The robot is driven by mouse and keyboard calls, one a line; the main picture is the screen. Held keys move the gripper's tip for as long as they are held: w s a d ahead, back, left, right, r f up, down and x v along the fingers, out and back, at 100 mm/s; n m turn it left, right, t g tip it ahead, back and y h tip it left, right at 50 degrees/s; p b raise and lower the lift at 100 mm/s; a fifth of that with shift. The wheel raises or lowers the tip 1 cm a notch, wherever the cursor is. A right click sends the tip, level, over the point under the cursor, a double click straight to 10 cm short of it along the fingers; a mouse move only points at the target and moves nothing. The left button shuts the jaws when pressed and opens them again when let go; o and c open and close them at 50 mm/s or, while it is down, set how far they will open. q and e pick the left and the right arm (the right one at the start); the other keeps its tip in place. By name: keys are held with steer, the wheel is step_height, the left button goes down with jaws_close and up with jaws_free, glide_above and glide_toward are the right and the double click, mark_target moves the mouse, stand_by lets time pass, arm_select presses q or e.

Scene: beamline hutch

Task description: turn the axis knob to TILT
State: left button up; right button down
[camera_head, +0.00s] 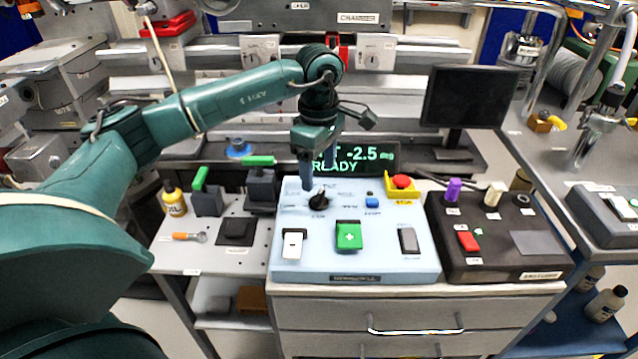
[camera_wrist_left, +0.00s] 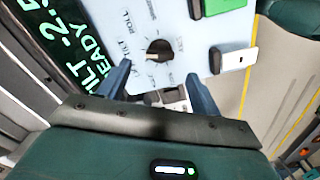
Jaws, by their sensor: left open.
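The axis knob (camera_head: 318,200) is a small black knob on the light blue control box (camera_head: 300,263). It also shows in the left wrist view (camera_wrist_left: 159,48), with labels around it that include ROLL and TILT. Its pale pointer mark appears on the side toward the TILT label. My left gripper (camera_head: 325,180) points down just above the knob. In the left wrist view its two fingers (camera_wrist_left: 156,76) are open and apart, with the knob beyond the gap between their tips; I see no contact. The green display (camera_head: 350,160) behind reads TILT -2.5 and READY. My right gripper is not in view.
The same box carries a green plus button (camera_head: 348,236), a white rocker switch (camera_head: 293,243), a grey switch (camera_head: 409,240), a blue button (camera_head: 371,200) and a red stop button (camera_head: 402,182). A dark box (camera_head: 500,268) stands to the right. Green-handled levers (camera_head: 206,196) stand left.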

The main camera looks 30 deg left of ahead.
mark_target(319, 195)
arm_select(q)
step_height(319, 195, up, 8)
steer(key=shift+f, duration=0.25)
stand_by(0.5)
